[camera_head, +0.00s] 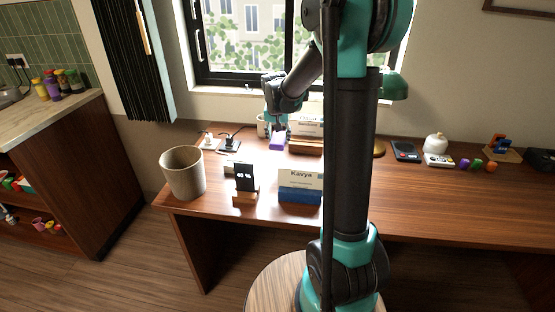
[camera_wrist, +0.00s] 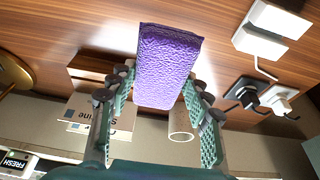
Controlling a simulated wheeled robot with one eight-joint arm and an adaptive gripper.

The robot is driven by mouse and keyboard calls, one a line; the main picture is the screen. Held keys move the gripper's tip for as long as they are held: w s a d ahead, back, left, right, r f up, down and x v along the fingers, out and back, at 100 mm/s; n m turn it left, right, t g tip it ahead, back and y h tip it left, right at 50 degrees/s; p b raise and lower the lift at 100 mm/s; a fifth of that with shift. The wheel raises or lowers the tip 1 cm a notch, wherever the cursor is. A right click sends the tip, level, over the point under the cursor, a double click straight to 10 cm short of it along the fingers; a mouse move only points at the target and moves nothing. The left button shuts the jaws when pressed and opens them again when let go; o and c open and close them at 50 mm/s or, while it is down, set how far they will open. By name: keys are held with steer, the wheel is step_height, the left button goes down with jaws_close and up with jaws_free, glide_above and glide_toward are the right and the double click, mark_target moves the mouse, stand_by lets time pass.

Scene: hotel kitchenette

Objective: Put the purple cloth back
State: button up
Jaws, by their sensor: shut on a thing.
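The purple cloth (camera_wrist: 168,62) is a folded, textured block in the wrist view. My gripper (camera_wrist: 158,78) is shut on it, with one finger on each side of its lower part. In the head view my gripper (camera_head: 277,128) is over the back of the wooden desk, near the wall. The cloth (camera_head: 277,141) shows there as a small purple patch below the fingers. I cannot tell whether it touches the desk.
A wooden holder with cards (camera_head: 306,146) stands just right of the cloth. A beige cup (camera_head: 262,125) is behind, partly hidden. Black and white plugs (camera_head: 228,144) lie to the left. A bin (camera_head: 183,172), a "40 %" display (camera_head: 245,178) and a "Kavya" card box (camera_head: 300,187) stand nearer the front.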

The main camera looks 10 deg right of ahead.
mark_target(278, 142)
step_height(278, 142, down, 10)
steer(key=shift+f, duration=0.1)
stand_by(0.4)
steer(key=shift+f, duration=0.1)
steer(key=o, duration=1.1)
steer(key=v, duration=1.2)
steer(key=shift+s, duration=0.1)
